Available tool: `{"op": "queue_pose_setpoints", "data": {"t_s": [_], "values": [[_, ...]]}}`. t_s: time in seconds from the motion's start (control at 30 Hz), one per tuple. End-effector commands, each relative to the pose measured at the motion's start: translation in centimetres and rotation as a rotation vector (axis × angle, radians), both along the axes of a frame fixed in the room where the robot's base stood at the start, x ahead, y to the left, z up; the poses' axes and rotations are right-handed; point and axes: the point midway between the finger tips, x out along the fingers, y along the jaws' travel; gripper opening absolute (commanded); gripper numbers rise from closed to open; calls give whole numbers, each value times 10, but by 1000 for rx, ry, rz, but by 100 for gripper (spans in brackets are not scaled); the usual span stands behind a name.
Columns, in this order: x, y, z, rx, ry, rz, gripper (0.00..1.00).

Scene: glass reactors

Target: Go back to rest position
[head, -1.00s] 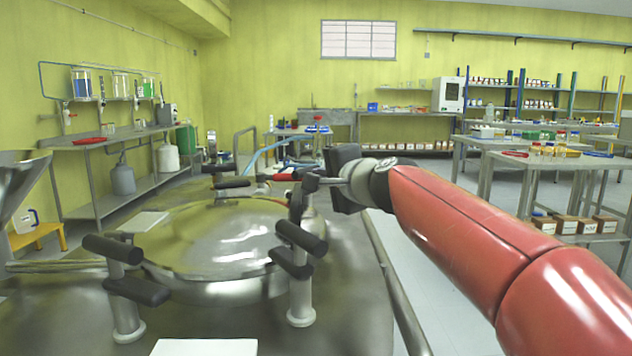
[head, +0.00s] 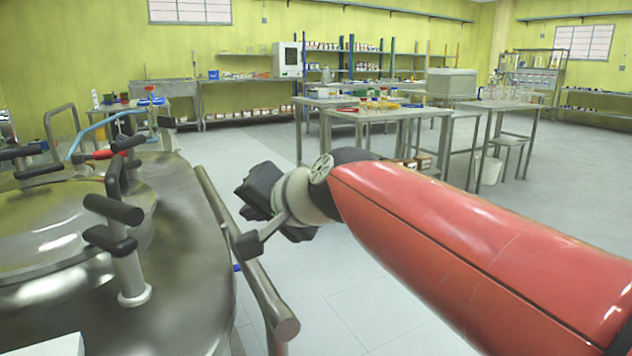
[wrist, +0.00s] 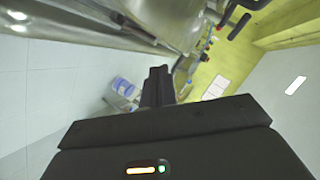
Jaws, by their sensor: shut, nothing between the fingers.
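My gripper (head: 244,244) is at the end of my red arm in the head view, just right of the steel reactor's edge, over the rail side and the floor. Its black fingers (wrist: 158,88) show in the wrist view, close together with nothing held between them. The steel reactor top (head: 175,235) fills the left of the head view, with its round lid (head: 60,225) and black-handled clamps (head: 115,210). Part of the gripper's far side is hidden by my wrist.
A steel rail (head: 235,245) runs along the reactor's right edge, close to my gripper. The grey floor (head: 350,290) on the right is open. Work tables (head: 390,115) with small items stand further back, and shelves line the far wall.

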Motion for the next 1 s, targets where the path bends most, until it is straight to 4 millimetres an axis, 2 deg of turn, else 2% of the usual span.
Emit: {"op": "queue_pose_setpoints", "data": {"t_s": [0.03,0.2,0.3,0.4,0.5,0.63,1.0], "values": [[-13,-35,-20,-94,-2,-20,0],[-63,-130,-94,-405,41,-45,0],[-98,-179,-136,-567,93,-50,0],[-132,-215,-171,-693,153,-48,0],[-157,-239,-196,-781,201,-41,0],[-176,-254,-213,-839,237,-33,0],[-178,-257,-216,-849,244,-31,0]]}}
